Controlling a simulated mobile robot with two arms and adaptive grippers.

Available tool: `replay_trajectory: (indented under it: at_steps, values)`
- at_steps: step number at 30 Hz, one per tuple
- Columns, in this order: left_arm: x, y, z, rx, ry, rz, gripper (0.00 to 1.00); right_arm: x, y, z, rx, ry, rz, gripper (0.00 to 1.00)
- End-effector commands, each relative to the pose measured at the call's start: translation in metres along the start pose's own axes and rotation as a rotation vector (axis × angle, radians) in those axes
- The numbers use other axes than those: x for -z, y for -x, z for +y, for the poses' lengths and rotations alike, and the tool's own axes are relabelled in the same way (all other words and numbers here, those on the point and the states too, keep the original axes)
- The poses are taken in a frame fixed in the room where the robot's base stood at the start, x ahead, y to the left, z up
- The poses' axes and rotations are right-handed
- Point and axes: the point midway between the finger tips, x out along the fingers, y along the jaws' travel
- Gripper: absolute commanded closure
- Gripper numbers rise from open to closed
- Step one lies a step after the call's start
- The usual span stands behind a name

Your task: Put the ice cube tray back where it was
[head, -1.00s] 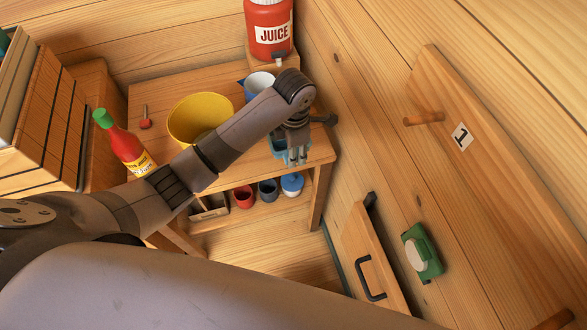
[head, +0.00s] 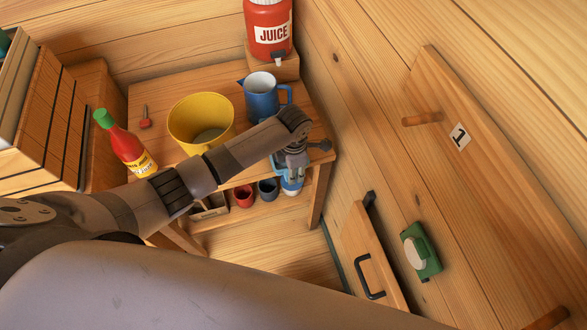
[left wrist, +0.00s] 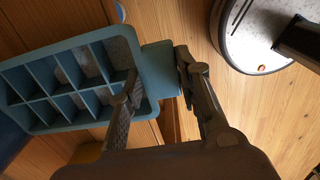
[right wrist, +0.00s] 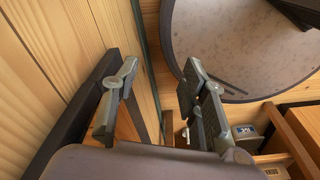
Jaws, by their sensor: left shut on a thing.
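The light blue ice cube tray (left wrist: 62,87) shows in the left wrist view with its cells facing the camera. Pale ice or frost seems to lie in some cells. My left gripper (left wrist: 158,82) is shut on the tray's end, one finger inside a cell and one outside by the end tab. In the head view my left gripper (head: 291,166) is at the table's front right edge, in front of the lower shelf. The tray is mostly hidden there. My right gripper (right wrist: 160,92) is open and empty in the right wrist view.
On the wooden table (head: 180,82) stand a yellow bucket (head: 186,118), a blue pitcher (head: 261,98), a sauce bottle (head: 127,147) and a red juice dispenser (head: 268,30). Cups (head: 243,196) sit on the shelf below. A black-handled wooden door (head: 362,250) is at right.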

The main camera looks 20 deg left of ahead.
Motion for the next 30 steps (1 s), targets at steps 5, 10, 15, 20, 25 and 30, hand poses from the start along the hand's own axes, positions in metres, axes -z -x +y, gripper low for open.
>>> replay_trajectory:
  at_steps: [5,10,15,20,25,30]
  values:
    - [0.0,-0.006,-0.001,0.003,0.0,0.001,1.0,0.0,0.0,0.0,0.0,0.0,0.0,0.6]
    - [0.0,-0.006,-0.001,0.001,0.0,0.001,0.6,0.0,0.0,0.0,0.0,0.0,0.0,0.6]
    - [0.0,-0.006,0.0,0.001,0.0,0.001,0.49,0.0,0.0,0.0,0.0,0.0,0.0,0.6]
    - [0.0,-0.006,0.0,0.001,0.0,0.001,0.49,0.0,0.0,0.0,0.0,0.0,-0.001,0.6]
    - [0.0,-0.003,0.0,-0.001,0.0,0.0,0.49,0.0,0.0,0.0,0.0,0.0,-0.001,0.6]
    - [-0.001,0.017,0.0,-0.001,0.0,-0.003,0.49,-0.001,0.0,0.0,0.0,0.0,-0.001,0.6]
